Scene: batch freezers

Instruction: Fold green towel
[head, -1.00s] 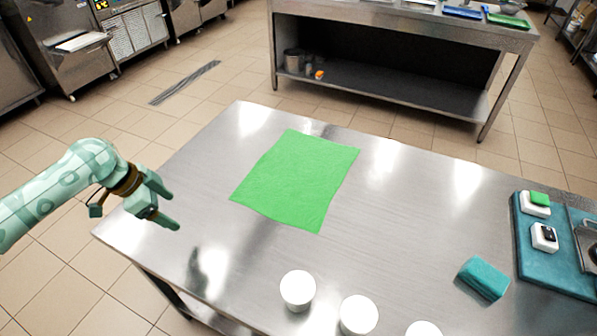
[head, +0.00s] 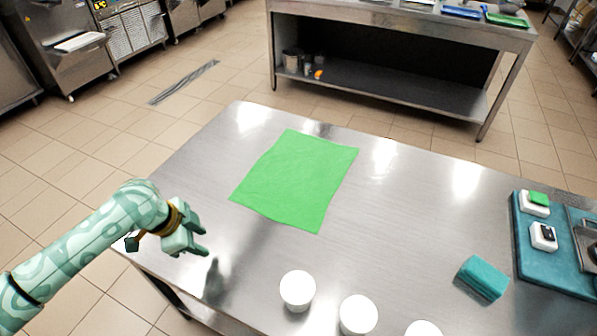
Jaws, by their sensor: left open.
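The green towel (head: 296,180) lies flat and spread out on the steel table, in the middle of the head view. Its outline is roughly four-sided. My left gripper (head: 204,242) is above the table's left part, to the lower left of the towel and apart from it. Its fingers are open and empty, pointing right. My right gripper is not in the head view.
White round containers (head: 298,290) stand at the table's front edge. A teal sponge-like block (head: 483,278) lies at the right, beside a teal tray (head: 528,259) with small white items. The steel table (head: 420,215) is bare between the towel and the block.

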